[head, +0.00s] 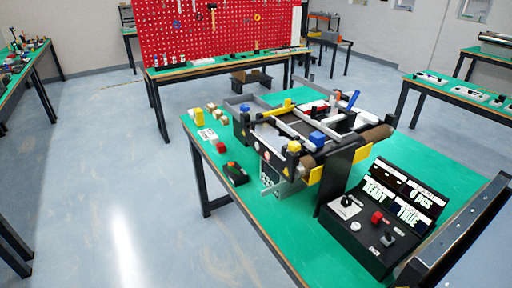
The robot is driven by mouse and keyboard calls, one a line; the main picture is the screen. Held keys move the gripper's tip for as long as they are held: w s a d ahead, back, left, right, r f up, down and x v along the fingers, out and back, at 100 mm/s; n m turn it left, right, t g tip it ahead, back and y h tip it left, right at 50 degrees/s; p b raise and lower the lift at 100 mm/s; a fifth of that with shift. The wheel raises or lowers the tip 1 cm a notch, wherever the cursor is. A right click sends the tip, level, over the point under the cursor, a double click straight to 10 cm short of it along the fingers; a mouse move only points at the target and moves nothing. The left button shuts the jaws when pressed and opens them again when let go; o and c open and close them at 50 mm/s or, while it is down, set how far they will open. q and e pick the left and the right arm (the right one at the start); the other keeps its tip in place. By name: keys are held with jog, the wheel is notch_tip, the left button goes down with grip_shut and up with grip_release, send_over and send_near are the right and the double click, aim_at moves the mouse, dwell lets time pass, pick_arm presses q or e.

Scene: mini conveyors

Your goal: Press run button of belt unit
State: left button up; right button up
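The belt unit (325,130) stands on a green-topped table, with a dark frame, a roller at its right end, and blue and yellow parts on top. A black control console (365,245) stands at its front right, its screens lit with text including "READY" and "TRUE". On the console are a red button (377,217), a white round button (355,226), a black knob (346,201) and a grey control (388,239). The labels are too small to read, so I cannot tell which is the run button. Neither of my grippers is in view.
A small black box (235,173) and a red block (221,147) lie left of the belt unit on the green table (425,155). A dark bar (465,235) crosses the lower right. A red pegboard (220,35) and other tables stand behind. The left floor is largely clear.

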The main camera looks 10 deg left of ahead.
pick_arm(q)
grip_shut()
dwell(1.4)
